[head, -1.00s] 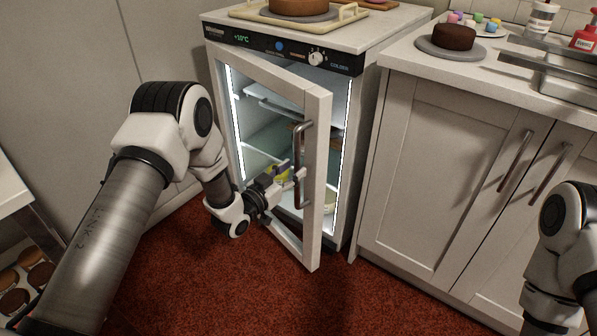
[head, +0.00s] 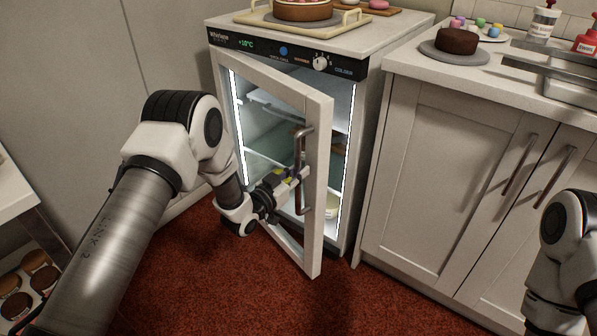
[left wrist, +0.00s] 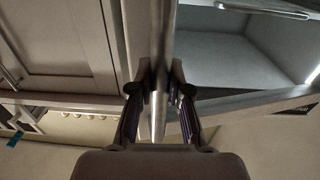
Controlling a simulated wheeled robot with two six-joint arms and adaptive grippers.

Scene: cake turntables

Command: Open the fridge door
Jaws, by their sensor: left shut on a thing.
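The fridge (head: 350,120) is a small white unit with a black control panel and a lit inside. Its glass-panelled door (head: 318,190) stands partly open, hinged on the left, with its handle side swung out into the room. A vertical metal bar handle (head: 299,150) is on the door's right frame. My left gripper (head: 297,180) is shut on the handle near its lower part. In the left wrist view the handle bar (left wrist: 160,110) runs between the two fingers (left wrist: 160,85). My right arm (head: 560,260) shows at the right edge; its gripper is out of view.
A counter with cabinet doors (head: 440,180) stands to the right of the fridge. A chocolate cake on a turntable (head: 455,45) is on it. A tray with a cake (head: 303,22) stands on the fridge. The red floor (head: 240,280) before the door is clear.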

